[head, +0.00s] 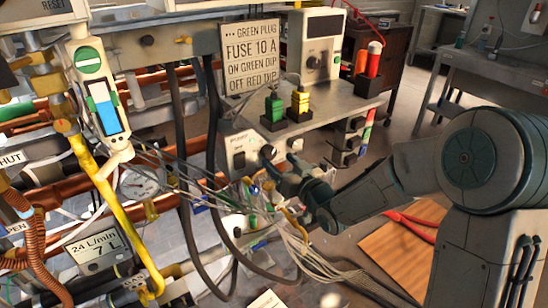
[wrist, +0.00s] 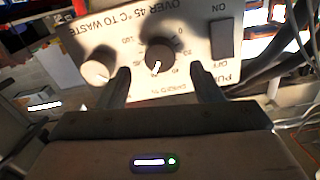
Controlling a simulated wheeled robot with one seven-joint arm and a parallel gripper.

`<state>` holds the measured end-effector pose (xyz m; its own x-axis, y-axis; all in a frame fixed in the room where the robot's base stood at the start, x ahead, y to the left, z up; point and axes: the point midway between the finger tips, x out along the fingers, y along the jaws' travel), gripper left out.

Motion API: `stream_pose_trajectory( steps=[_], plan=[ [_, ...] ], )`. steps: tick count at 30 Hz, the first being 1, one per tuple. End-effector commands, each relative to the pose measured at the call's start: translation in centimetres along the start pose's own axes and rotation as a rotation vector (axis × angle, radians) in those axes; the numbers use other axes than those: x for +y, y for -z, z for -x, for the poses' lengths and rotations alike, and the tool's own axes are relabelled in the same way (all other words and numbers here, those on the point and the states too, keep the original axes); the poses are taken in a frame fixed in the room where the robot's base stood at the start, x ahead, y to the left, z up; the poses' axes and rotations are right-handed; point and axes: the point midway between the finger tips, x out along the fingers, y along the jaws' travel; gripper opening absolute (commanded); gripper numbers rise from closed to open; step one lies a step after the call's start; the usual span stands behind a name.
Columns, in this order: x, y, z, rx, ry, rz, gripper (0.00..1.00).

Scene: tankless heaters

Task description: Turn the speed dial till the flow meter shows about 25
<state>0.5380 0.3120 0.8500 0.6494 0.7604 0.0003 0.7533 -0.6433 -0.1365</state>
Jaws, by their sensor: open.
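The speed dial (wrist: 160,55) is a round black knob with a white pointer on the pump panel (wrist: 118,32), seen upside down in the wrist view. Its pointer aims down and slightly left in that view; the exact number is hard to read. My gripper (wrist: 161,74) is open, with one finger on each side of the dial and gaps visible. In the head view my gripper (head: 275,172) is at the panel, just below the dark dial (head: 268,153). The flow meter (head: 92,248) at lower left reads 24 L/min, with 7 L below.
A pale knob (wrist: 96,71) sits beside the left finger, and a dark on/off switch (wrist: 222,40) is right of the dial. Loose wires (head: 290,235) and dark hoses (head: 213,110) hang near my gripper. A green plug (head: 274,105) and yellow plug (head: 300,100) stand above.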

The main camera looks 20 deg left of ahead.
Motion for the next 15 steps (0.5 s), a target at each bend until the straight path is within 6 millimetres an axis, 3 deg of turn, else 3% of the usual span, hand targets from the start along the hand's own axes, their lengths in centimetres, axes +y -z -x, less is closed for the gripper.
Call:
stream_pose_trajectory(
  steps=[6, 15],
  plan=[
    [-0.1, 0.0, -2.9, 0.0, 0.001, -0.002, 0.59],
    [0.0, 0.0, -3.8, 0.0, 0.0, -0.001, 0.59]
  ],
)
